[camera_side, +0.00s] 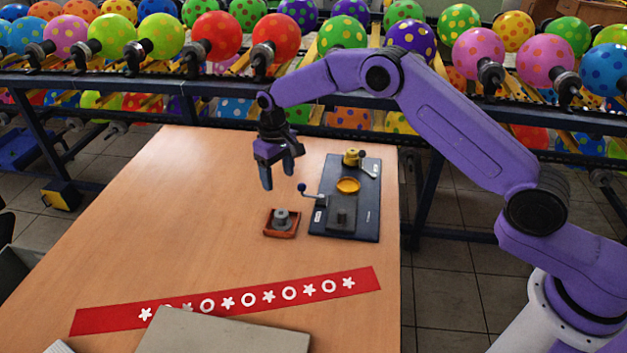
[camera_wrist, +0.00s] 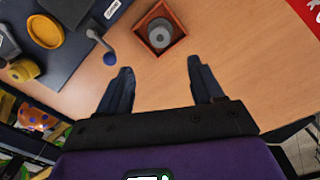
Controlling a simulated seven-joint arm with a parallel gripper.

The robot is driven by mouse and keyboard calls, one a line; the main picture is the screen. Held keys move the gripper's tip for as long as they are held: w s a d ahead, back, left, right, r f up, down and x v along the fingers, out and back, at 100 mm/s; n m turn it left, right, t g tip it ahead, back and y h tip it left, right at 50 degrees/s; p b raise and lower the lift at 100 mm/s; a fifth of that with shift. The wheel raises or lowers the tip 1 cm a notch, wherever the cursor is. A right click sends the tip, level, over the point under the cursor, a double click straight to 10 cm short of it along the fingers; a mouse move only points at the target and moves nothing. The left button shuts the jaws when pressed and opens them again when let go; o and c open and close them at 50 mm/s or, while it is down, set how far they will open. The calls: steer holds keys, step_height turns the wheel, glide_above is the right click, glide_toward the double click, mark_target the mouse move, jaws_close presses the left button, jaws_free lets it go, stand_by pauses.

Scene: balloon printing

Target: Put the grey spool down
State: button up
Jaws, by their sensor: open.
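The grey spool (camera_side: 281,217) sits in a small red-brown tray (camera_side: 269,231) on the wooden table, left of the dark blue board. In the wrist view the grey spool (camera_wrist: 159,31) stands inside the square tray (camera_wrist: 141,39), with its round top and centre hole facing up. My gripper (camera_side: 279,180) is above the table, behind and above the tray. Its two fingers are apart with nothing between them, and in the wrist view my gripper (camera_wrist: 158,75) points toward the tray, clear of the spool.
A dark blue board (camera_side: 362,218) carries a yellow dish (camera_side: 347,185), a brass-coloured part (camera_side: 352,157), a dark block and a blue-knobbed lever (camera_side: 302,188). A red printed strip (camera_side: 240,299) and a grey panel (camera_side: 220,335) lie in front. Balloon racks stand behind. The table's left side is clear.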

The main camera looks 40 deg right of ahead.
steer(key=shift+s+r, duration=0.1)
steer(key=s+r+n, duration=0.2)
steer(key=s+r, duration=0.4)
steer(key=s, duration=0.4)
steer(key=s+r+n, duration=0.3)
steer(key=s+r, duration=0.4)
steer(key=s, duration=0.3)
steer(key=s+d+n, duration=0.2)
steer(key=s+d, duration=0.5)
steer(key=s, duration=0.5)
steer(key=s+d+n, duration=0.2)
steer(key=s+d, duration=0.5)
steer(key=s, duration=0.5)
steer(key=shift+s+d+r+n, duration=0.3)
steer(key=shift+s+d+r, duration=0.05)
steer(key=shift+d+r, duration=0.1)
